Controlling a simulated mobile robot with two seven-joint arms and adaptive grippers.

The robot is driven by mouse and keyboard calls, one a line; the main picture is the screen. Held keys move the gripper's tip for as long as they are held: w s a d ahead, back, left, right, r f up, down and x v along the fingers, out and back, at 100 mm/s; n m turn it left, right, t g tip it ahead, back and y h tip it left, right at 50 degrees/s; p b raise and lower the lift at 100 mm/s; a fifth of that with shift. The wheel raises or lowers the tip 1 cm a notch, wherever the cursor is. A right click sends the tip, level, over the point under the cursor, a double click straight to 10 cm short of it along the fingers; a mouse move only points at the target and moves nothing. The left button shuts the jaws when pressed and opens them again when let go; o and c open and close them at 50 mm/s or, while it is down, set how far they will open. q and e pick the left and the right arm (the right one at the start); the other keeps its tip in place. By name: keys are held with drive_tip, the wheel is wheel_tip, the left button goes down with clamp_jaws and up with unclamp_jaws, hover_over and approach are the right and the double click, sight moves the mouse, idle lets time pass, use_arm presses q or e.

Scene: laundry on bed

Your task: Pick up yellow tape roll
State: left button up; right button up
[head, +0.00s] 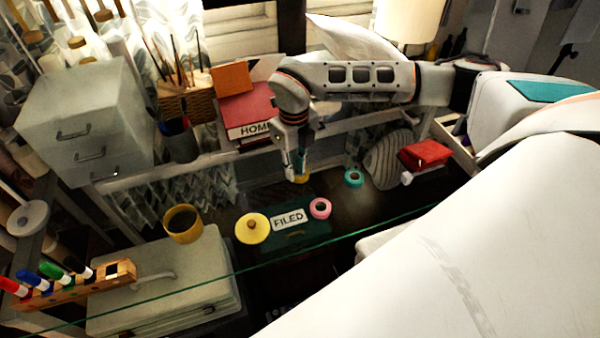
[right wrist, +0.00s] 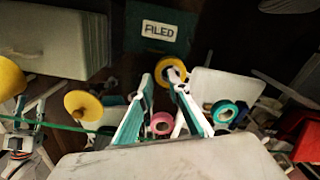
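The yellow tape roll (head: 302,179) is on the dark desk area, partly hidden behind my right gripper's fingertips in the head view. In the right wrist view the yellow tape roll (right wrist: 170,64) shows as a ring at the fingertips. My right gripper (head: 296,178) points down at it. In the right wrist view my right gripper (right wrist: 163,82) has its fingers apart, with the right fingertip overlapping the ring's hole and the left one by its left edge. Contact with the roll cannot be told. My left gripper is not recognisable in the head view.
A pink tape roll (head: 320,208) and a teal tape roll (head: 354,178) lie close by. A red book (head: 247,116) stands behind, a yellow mug (head: 183,223) to the left. A glass edge crosses the front.

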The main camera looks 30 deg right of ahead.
drive_tip(key=shift+f, duration=0.8)
clamp_jaws()
drive_tip(key=shift+r, duration=0.2)
